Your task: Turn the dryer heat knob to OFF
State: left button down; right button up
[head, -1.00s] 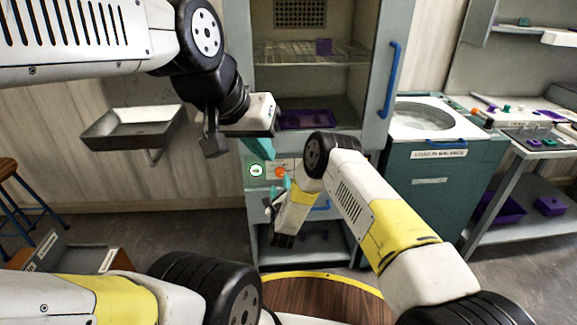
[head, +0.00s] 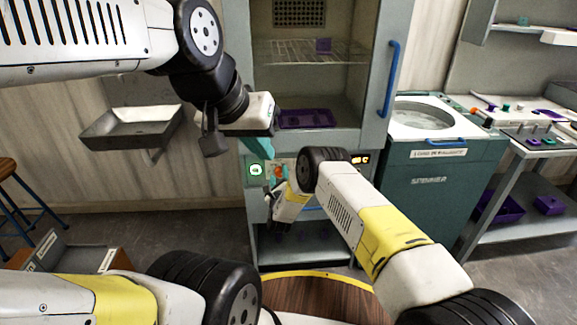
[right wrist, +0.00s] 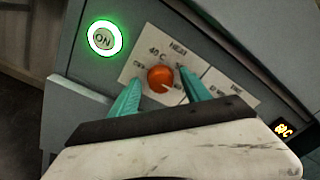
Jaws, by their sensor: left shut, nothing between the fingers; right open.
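The orange heat knob (right wrist: 160,78) is on the dryer's front panel, and it also shows in the head view (head: 279,170). Its white mark points to the lower right in the right wrist view, away from the OFF label at its left. A 40 C label is above it. My right gripper (right wrist: 160,74) is open, with one teal finger on each side of the knob; I cannot tell whether they touch it. My left gripper (head: 262,144) is shut and empty, above the panel in the head view.
A green-lit ON button (right wrist: 104,39) is left of the knob. An amber display (right wrist: 284,130) is to the right, seemingly reading 60 C. The dryer cabinet (head: 402,25) holds a purple tray (head: 307,118). A wall basin (head: 130,130) is at left and a round tank (head: 422,115) at right.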

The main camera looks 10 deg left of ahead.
grip_shut()
